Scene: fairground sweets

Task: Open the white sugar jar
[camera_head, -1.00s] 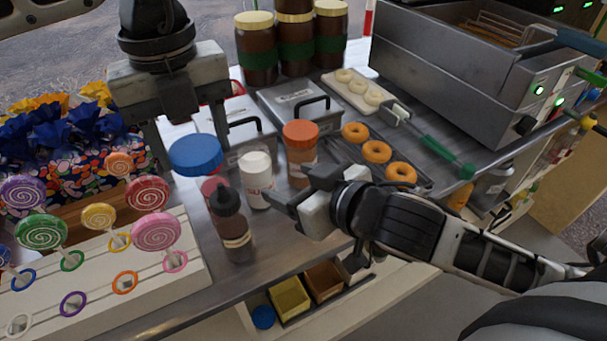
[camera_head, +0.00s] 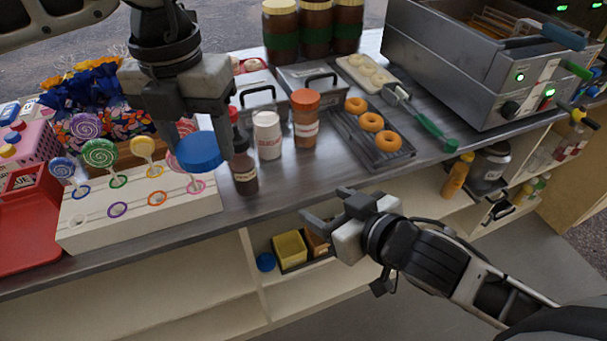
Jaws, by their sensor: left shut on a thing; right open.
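The white sugar jar (camera_head: 268,140) stands upright on the steel counter, between a brown bottle and an orange-lidded jar. Its top looks white, with no blue lid on it; I cannot tell whether that is bare sugar. My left gripper (camera_head: 203,128) is shut on a round blue lid (camera_head: 200,153), held left of the jar and apart from it, above the lollipop stand's right end. My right gripper (camera_head: 328,208) is open and empty, in front of the counter edge, below and right of the jar.
The brown bottle (camera_head: 244,172) stands close in front of the jar, the orange-lidded jar (camera_head: 306,125) right beside it. The lollipop stand (camera_head: 100,229) is at left, the doughnut tray (camera_head: 393,158) at right. Counter front is clear.

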